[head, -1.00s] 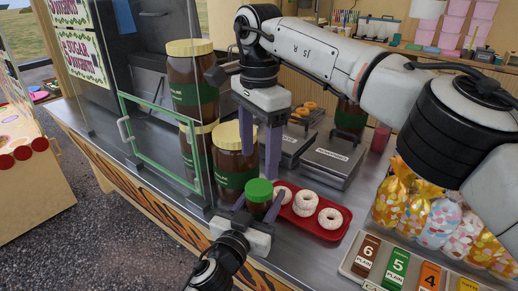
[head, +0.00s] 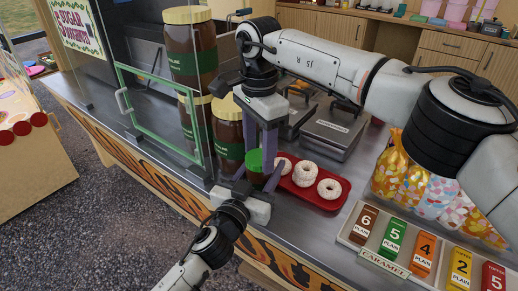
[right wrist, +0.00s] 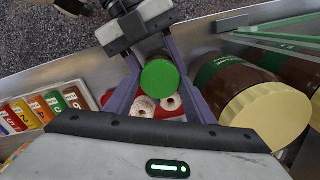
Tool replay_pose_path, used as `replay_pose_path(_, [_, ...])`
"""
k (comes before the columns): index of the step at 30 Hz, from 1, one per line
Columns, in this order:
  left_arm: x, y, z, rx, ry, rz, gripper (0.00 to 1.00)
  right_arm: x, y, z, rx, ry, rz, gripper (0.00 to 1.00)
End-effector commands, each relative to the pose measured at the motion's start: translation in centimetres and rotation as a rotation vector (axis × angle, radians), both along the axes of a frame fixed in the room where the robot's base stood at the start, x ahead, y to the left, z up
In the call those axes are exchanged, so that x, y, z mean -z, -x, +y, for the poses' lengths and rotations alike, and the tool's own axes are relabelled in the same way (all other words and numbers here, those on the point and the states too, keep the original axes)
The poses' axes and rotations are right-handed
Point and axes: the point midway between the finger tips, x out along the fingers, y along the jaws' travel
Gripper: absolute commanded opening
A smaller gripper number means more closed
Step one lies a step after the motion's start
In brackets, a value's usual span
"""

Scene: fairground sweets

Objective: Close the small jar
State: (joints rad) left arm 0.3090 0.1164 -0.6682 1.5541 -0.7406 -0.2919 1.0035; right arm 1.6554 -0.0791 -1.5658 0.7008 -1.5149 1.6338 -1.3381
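The small jar (head: 256,180), dark brown with a green lid (head: 254,160) on its top, stands upright above the counter's front edge. My left gripper (head: 257,188) has its fingers on both sides of the jar's body and holds it from the front. My right gripper (head: 260,152) points down from above, its purple fingers on either side of the green lid. In the right wrist view the green lid (right wrist: 160,78) lies between these fingers, with a narrow gap seeming to remain. Whether the lid is seated fully is hidden.
A red tray (head: 335,201) with white doughnuts lies just right of the jar. Large brown jars with cream lids (head: 228,107) stand close behind and left, by a green-edged glass panel (head: 160,118). A rack of price tags (head: 365,252) sits at the front right.

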Motion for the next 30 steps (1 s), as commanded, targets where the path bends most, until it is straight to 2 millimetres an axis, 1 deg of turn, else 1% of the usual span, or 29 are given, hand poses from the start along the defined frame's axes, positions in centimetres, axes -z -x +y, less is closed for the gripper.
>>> replay_pose_path(1, [0.05, 0.01, -0.01, 0.000, 0.000, 0.001, 0.00, -0.02, -0.01, -0.02, 0.000, 0.000, 0.000, 0.37])
replay_pose_path(3, [0.05, 0.01, -0.01, 0.000, 0.000, 0.001, 0.00, -0.03, -0.01, -0.02, 0.000, 0.000, 0.000, 0.26])
replay_pose_path(4, [0.05, 0.01, -0.01, 0.000, 0.000, 0.001, 0.00, -0.03, -0.01, -0.02, 0.000, 0.000, 0.000, 0.21])
replay_pose_path(8, [0.04, 0.01, -0.01, 0.000, 0.000, 0.001, 0.00, -0.04, -0.01, -0.02, 0.006, 0.000, 0.000, 0.21])
replay_pose_path(11, [0.04, 0.01, 0.00, 0.000, 0.000, 0.001, 0.00, -0.05, -0.01, -0.02, 0.075, 0.000, 0.000, 0.21])
replay_pose_path(14, [0.05, 0.00, 0.00, 0.000, 0.000, 0.001, 0.00, -0.04, -0.01, -0.02, 0.238, 0.000, 0.000, 0.21])
replay_pose_path(30, [0.05, 0.00, 0.01, 0.000, 0.001, 0.001, 0.00, 0.01, 0.02, -0.01, 1.434, 0.000, 0.000, 0.21])
